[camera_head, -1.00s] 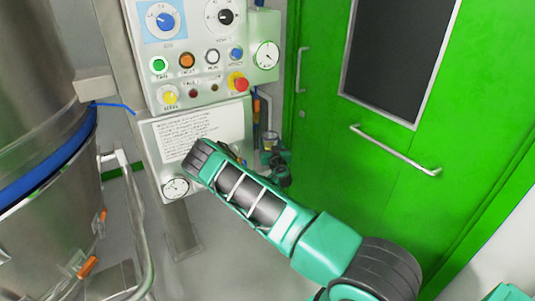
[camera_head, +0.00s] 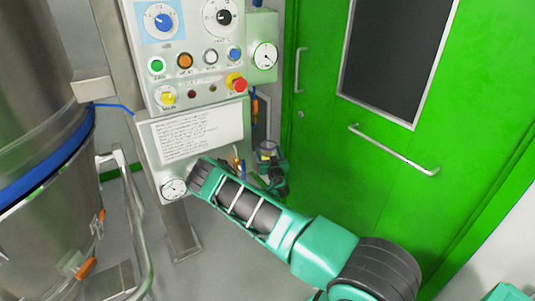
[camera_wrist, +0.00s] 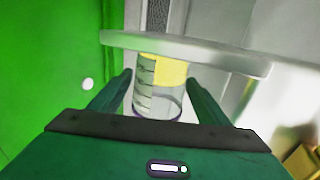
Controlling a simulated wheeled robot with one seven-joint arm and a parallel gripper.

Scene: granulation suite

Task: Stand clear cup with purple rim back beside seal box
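The clear cup (camera_wrist: 158,100) stands between the two fingers of my gripper (camera_wrist: 160,85) in the wrist view, with dark graduation marks on its side and yellow showing in or through it. A thin purplish edge runs around its lower end in the picture. In the head view the cup (camera_head: 267,150) shows small at my gripper (camera_head: 270,165), right of the control panel. The seal box cannot be made out for sure.
A pale slab (camera_wrist: 190,50) crosses the wrist view at the cup's upper end. The control panel (camera_head: 200,80) stands left of my gripper, a steel vessel (camera_head: 40,190) further left. A green door (camera_head: 370,190) with a bar handle is behind and right.

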